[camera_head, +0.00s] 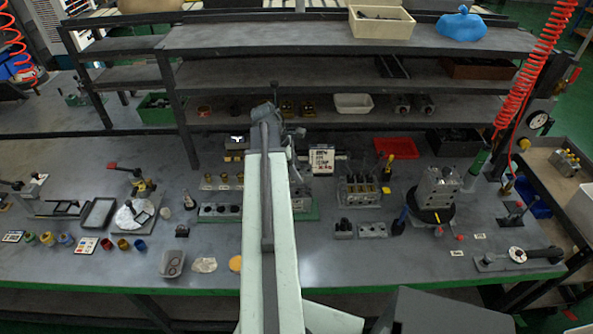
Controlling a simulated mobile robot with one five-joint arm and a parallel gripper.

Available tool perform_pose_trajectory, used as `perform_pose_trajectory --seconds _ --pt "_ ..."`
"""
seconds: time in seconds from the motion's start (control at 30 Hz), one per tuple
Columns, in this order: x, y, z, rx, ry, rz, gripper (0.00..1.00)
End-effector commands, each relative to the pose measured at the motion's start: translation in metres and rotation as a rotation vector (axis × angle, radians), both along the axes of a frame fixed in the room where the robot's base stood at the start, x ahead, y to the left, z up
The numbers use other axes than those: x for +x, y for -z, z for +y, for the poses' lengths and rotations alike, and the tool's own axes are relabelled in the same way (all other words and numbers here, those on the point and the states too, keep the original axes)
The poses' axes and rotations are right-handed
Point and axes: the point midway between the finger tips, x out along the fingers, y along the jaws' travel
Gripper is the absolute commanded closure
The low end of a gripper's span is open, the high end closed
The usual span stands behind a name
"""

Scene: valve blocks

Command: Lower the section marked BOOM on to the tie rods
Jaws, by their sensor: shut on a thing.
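My arm reaches up the middle of the view and bends down at its far end. Only a sliver of my gripper (291,152) shows at the right of the arm; its fingertips are mostly hidden. It is shut on a grey valve section (298,188), which shows only in part beside the arm, over a green-edged base (308,212). No BOOM marking can be read. Tie rods cannot be made out there, and I cannot tell whether the section touches anything below.
A valve block (360,190) with several dark tops stands right of the arm. Farther right, a grey block (437,187) sits on a black round stand. A red tray (393,147) lies behind. Shelves (340,73) rise at the back.

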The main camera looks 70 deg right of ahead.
Motion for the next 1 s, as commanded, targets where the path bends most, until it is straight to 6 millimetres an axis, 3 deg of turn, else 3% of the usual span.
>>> perform_pose_trajectory --seconds 1.0 --pt "0.000 0.026 0.000 0.000 0.000 0.001 1.00"
